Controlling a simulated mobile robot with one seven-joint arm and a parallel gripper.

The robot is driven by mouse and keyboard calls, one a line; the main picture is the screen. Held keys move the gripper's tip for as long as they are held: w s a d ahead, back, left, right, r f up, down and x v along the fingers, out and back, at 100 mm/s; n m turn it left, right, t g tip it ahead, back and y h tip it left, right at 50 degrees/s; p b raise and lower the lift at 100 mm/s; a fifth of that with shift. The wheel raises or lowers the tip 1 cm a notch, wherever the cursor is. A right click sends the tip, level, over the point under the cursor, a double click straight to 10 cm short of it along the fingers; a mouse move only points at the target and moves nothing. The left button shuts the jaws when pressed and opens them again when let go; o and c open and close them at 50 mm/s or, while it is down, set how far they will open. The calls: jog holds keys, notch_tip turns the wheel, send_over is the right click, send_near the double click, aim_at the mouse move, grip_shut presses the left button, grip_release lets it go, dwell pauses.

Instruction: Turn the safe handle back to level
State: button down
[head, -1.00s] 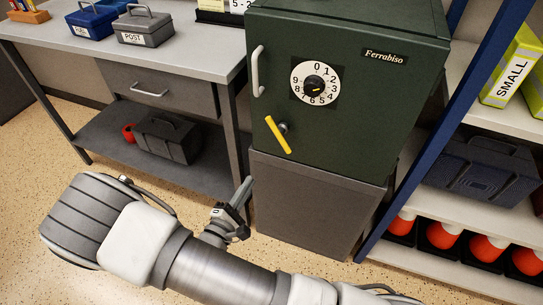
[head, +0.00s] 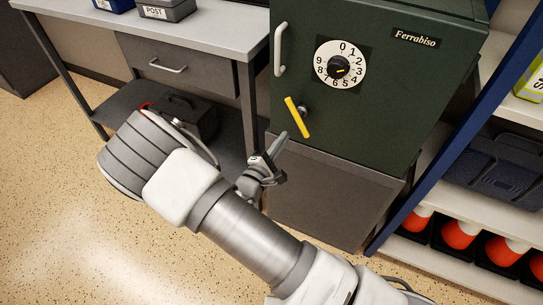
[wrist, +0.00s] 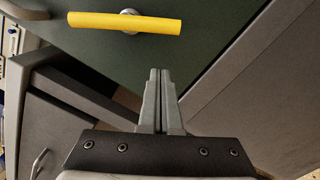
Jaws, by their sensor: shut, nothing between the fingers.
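The dark green safe (head: 390,100) stands on a grey base. Its yellow handle (head: 297,117) is tilted in the head view, its upper end to the left and its lower end to the right. In the wrist view the handle (wrist: 125,23) lies across the top left, with a round metal hub behind it. My gripper (head: 282,140) is shut and empty, just below and left of the handle in the head view. In the wrist view the closed fingertips (wrist: 160,72) point up towards the safe door, below and right of the handle, apart from it.
A numbered dial (head: 340,66) and a grey vertical pull (head: 280,50) are on the safe door. A desk (head: 210,40) with a drawer stands to the left. A blue-framed shelf (head: 440,145) with orange-topped items stands close on the right.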

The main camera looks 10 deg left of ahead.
aim_at(307, 132)
jog(key=shift+s+d+r, duration=0.2)
jog(key=shift+d+r, duration=0.25)
jog(key=shift+d, duration=0.3)
jog(key=shift+s+d+r, duration=0.15)
jog(key=shift+d+r, duration=0.3)
jog(key=shift+d, duration=0.25)
jog(key=shift+s+d+r+n+p, duration=0.15)
jog(key=shift+d+n+p, duration=0.25)
jog(key=shift+n+p, duration=0.45)
jog(key=shift+n, duration=0.25)
jog(key=n+p, duration=0.1)
jog(key=d+n+p, duration=0.1)
jog(key=p, duration=0.1)
jog(key=r+n+p, duration=0.1)
jog(key=n, duration=0.1)
jog(key=shift+s+d+t, duration=0.3)
jog(key=shift+d, duration=0.05)
jog(key=n+p, duration=0.2)
jog(key=d+r+n+p, duration=0.1)
jog(key=n+p, duration=0.1)
jog(key=n, duration=0.1)
jog(key=shift+s+d+r, duration=0.1)
jog(key=shift+s+r, duration=0.05)
jog(key=shift+s, duration=0.05)
jog(key=shift+d+r+p, duration=0.1)
jog(key=shift+p, duration=0.4)
jog(key=shift+s, duration=0.1)
